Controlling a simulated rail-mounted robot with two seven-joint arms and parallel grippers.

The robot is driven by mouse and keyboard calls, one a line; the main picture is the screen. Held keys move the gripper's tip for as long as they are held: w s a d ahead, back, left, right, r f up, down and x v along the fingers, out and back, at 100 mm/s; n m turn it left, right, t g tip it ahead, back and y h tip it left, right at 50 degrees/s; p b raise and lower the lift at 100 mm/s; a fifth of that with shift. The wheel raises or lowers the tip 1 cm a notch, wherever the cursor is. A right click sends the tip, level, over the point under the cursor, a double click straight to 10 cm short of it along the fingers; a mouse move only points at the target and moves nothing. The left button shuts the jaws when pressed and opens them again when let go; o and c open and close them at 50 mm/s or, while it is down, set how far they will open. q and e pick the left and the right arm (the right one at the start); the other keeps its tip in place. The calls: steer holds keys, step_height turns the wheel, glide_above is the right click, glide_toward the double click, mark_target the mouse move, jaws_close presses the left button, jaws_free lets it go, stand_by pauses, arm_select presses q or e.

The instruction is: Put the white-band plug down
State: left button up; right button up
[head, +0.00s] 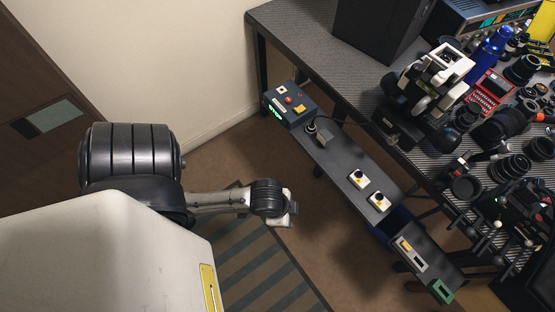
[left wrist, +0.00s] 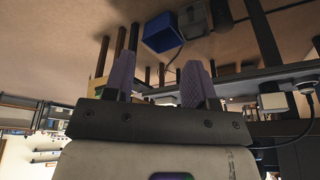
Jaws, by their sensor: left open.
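My left gripper (head: 291,209) is off the left side of the narrow dark shelf in the head view, over the floor. In the left wrist view its purple-padded fingers (left wrist: 158,82) stand apart with nothing held between them. A dark plug-like piece with a cable (head: 323,136) sits on the shelf near the control box. I cannot make out a white band on it. I cannot tell whether either is the white-band plug. My right gripper is not in view.
A control box (head: 290,104) with coloured buttons stands at the shelf's far end. A tray (head: 411,254) and a green piece (head: 441,291) lie at its near end. The bench at right is crowded with lens parts and a white-and-black instrument (head: 438,78). A blue bin (left wrist: 163,33) shows.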

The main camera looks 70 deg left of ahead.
arm_select(q)
steer(key=shift+s+a+r+n+y, duration=0.1)
steer(key=shift+s+r+n, duration=0.1)
steer(key=shift+s+n, duration=0.2)
steer(key=shift+s+r+n+y, duration=0.1)
steer(key=shift+s+r+n, duration=0.15)
steer(key=shift+s+n, duration=0.2)
steer(key=shift+s+a+r+n+y, duration=0.1)
steer(key=shift+s+r+n, duration=0.1)
steer(key=shift+s+n, duration=0.2)
steer(key=shift+d+r, duration=0.1)
steer(key=shift+r, duration=0.05)
step_height(320, 180, up, 49)
steer(key=p, duration=4.9)
steer(key=shift+c, duration=0.4)
